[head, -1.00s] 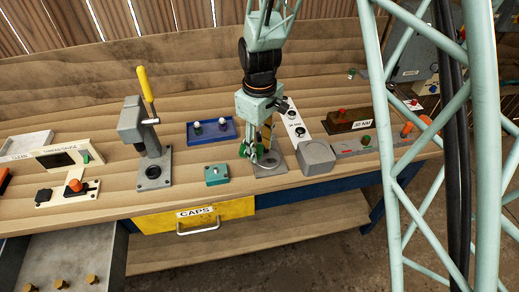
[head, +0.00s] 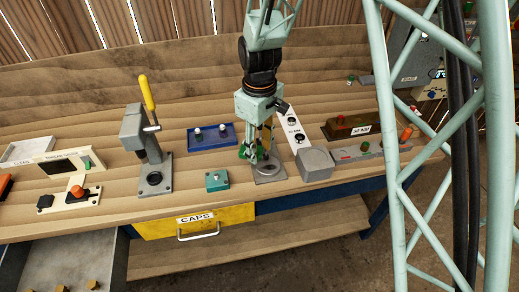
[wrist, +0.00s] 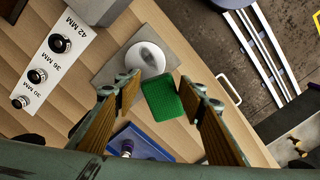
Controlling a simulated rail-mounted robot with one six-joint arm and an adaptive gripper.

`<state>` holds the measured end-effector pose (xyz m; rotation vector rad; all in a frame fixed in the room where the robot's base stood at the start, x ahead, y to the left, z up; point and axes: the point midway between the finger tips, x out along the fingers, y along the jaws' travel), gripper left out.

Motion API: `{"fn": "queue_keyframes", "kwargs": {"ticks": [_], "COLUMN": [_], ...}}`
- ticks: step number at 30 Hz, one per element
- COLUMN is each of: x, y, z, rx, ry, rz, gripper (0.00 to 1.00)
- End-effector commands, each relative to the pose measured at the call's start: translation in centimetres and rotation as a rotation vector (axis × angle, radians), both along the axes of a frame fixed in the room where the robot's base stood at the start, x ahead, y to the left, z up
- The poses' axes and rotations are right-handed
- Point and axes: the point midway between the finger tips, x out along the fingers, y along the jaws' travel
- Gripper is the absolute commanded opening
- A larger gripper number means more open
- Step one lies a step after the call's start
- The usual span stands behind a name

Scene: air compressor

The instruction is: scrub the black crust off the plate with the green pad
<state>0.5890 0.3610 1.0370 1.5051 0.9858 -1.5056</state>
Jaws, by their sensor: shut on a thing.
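The green pad (wrist: 161,103) is held between the two fingers of my gripper (wrist: 160,88) in the wrist view. In the head view my gripper (head: 253,153) holds the pad low over the bench, at the left of the plate. The plate is a pale round disc (wrist: 140,62) on a square grey base (wrist: 110,72); the base also shows in the head view (head: 270,177). A dark grey smudge lies on the disc, and the pad overlaps its near edge in the wrist view. I cannot tell whether the pad touches it.
A grey block (head: 315,163) and a white strip with round gauges (head: 291,128) stand close right and behind. A teal block (head: 216,180) is left, a blue tray (head: 211,145) behind it. A yellow-handled press (head: 138,130) stands farther left. The bench front is clear.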

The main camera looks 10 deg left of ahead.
Motion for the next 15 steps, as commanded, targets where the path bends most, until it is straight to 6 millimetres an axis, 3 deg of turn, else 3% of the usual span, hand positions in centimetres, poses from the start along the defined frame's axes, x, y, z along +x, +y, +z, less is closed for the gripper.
{"fn": "queue_keyframes", "kwargs": {"ticks": [15], "x": [0.0], "y": [0.0], "z": [2.6], "rx": [0.000], "ry": [0.000], "rz": [0.000], "gripper": [0.20]}}
